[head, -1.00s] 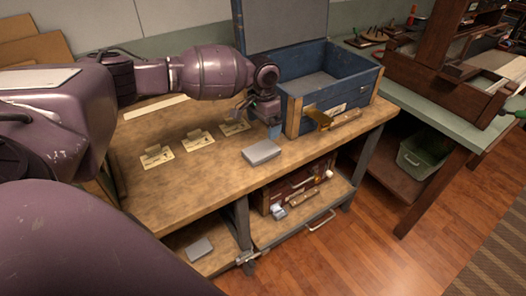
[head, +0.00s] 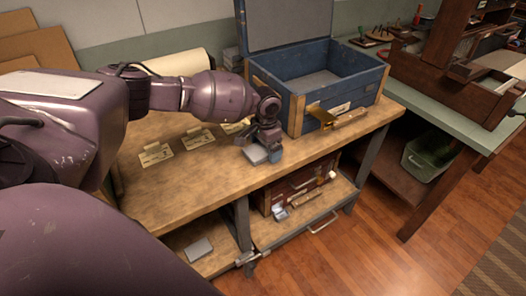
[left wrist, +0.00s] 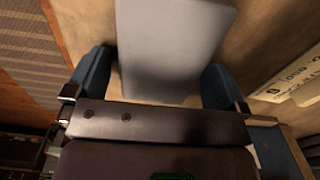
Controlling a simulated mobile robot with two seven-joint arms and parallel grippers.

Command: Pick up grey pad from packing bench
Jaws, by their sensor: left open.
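The grey pad (head: 256,154) lies flat on the wooden packing bench (head: 190,185), near its front edge. In the head view my left gripper (head: 263,154) is directly over the pad and hides part of it. In the left wrist view the pad (left wrist: 172,45) reaches in between the two blue fingertips (left wrist: 158,82), one on each side of it. The jaws are open, and a gap shows beside the pad. Whether a finger touches it cannot be told. My right gripper is not in view.
An open blue box (head: 310,90) with wooden corners and a brass latch stands close behind and right of my left gripper. Paper tags (head: 199,138) lie on the bench to the left. Another grey pad (head: 198,250) lies on the lower shelf. A green bin (head: 428,156) stands further right.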

